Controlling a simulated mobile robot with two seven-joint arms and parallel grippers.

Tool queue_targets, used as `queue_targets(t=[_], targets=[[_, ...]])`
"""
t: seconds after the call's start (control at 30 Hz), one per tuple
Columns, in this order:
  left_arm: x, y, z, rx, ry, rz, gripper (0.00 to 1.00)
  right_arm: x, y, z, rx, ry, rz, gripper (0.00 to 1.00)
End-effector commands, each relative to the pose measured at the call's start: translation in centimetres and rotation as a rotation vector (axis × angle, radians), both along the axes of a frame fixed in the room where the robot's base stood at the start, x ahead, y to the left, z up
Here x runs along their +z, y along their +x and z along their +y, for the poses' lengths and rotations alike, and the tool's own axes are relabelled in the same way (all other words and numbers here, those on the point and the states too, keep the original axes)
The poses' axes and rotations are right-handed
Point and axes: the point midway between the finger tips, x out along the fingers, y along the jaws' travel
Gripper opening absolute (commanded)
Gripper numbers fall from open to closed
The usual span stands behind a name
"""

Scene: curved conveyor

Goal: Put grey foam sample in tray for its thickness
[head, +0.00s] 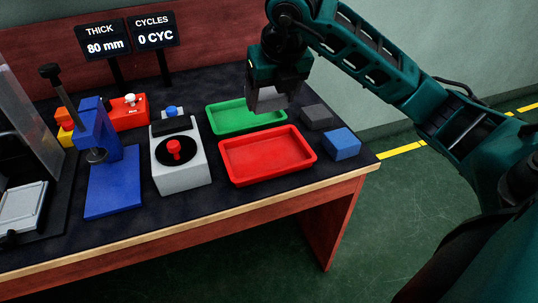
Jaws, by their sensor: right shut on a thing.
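My right gripper (277,84) comes in from the upper right and is shut on a light grey foam sample (268,101). It holds the sample above the right part of the green tray (222,121), partly covering the tray in this view. The green tray lies behind the red tray (232,166), which is empty. A sign reading "THICK 80 mm" (105,41) stands at the back of the table. My left gripper is not in view.
A dark grey block (316,117) and a blue block (341,146) lie right of the trays. A grey device with a red knob (180,178), a blue press stand (113,188) and a "CYCLES 0 CYC" sign (153,32) stand to the left. The table's front edge (250,208) is clear.

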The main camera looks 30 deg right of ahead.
Motion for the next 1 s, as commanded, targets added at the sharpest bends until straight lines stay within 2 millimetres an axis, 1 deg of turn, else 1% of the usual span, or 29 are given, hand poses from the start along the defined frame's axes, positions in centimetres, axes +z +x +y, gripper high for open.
queue_targets(t=[0.03, 0.1, 0.2, 0.33, 0.4, 0.67, 0.8, 0.87, 1.0], targets=[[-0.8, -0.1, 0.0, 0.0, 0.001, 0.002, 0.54, -2.0, -0.1, 0.0, 0.001, -0.001, 0.006, 0.4], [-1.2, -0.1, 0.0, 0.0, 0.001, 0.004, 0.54, -3.9, -0.1, 0.0, 0.001, 0.0, 0.006, 0.4], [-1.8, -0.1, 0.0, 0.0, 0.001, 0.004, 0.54, -6.6, -0.1, 0.0, 0.002, 0.0, 0.005, 0.4], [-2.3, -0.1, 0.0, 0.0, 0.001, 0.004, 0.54, -9.3, -0.1, 0.0, 0.002, 0.001, 0.004, 0.4], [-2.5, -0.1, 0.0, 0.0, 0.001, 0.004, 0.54, -10.3, -0.1, 0.0, 0.003, -0.001, 0.002, 0.4], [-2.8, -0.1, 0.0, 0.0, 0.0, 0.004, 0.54, -12.2, 0.0, 0.0, 0.004, 0.0, 0.001, 0.4], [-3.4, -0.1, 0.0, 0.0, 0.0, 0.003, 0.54, -14.5, -0.1, 0.0, 0.004, 0.0, 0.003, 0.4], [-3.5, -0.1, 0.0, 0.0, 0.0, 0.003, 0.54, -15.3, -0.1, 0.0, 0.004, 0.0, 0.003, 0.4], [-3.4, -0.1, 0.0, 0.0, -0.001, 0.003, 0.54, -15.4, 0.0, 0.0, 0.004, 0.0, -0.002, 0.4]])
